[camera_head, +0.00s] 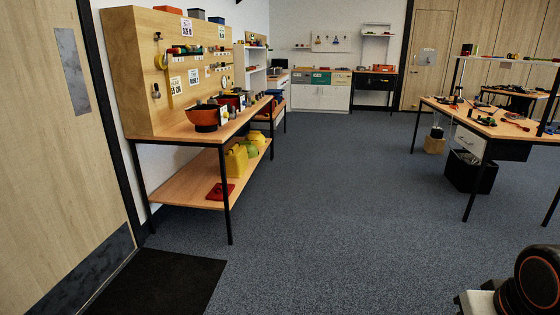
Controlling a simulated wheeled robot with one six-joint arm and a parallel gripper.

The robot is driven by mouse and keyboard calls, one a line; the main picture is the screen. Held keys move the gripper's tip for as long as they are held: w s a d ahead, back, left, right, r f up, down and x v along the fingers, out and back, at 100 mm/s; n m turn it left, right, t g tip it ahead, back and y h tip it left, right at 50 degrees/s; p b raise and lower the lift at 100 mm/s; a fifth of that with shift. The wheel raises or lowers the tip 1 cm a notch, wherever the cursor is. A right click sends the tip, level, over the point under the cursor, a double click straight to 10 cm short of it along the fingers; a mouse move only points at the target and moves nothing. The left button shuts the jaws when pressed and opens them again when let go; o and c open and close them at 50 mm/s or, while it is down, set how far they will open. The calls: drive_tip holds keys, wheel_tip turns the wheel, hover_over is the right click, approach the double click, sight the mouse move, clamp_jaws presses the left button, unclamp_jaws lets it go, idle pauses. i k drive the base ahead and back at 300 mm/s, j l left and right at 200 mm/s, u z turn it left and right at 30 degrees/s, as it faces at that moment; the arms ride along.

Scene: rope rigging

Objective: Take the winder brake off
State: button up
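I cannot make out a winder or its brake at this distance. A wood-topped workbench (508,131) with black legs stands at the right. Several small dark, red and green items lie on it, too small to tell apart. A wooden block (434,145) is below its left end, with a pale thing above it. My gripper is not in view; only a dark round joint of my arm with a red ring shows at the lower right corner.
A bench with a tall wooden tool board (140,75) stands at left, holding an orange bowl (206,116) and a yellow container (236,162). A black bin (471,172) stands under the right workbench. A black mat (160,284) lies at front left. The middle carpet is clear.

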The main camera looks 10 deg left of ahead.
sight(156, 94)
drive_tip(key=i+j+u, duration=0.15)
drive_tip(key=i+u, duration=0.7)
drive_tip(key=i, duration=0.3)
drive_tip(key=i+l+u, duration=0.3)
drive_tip(key=i+u, duration=0.3)
drive_tip(key=i, duration=0.3)
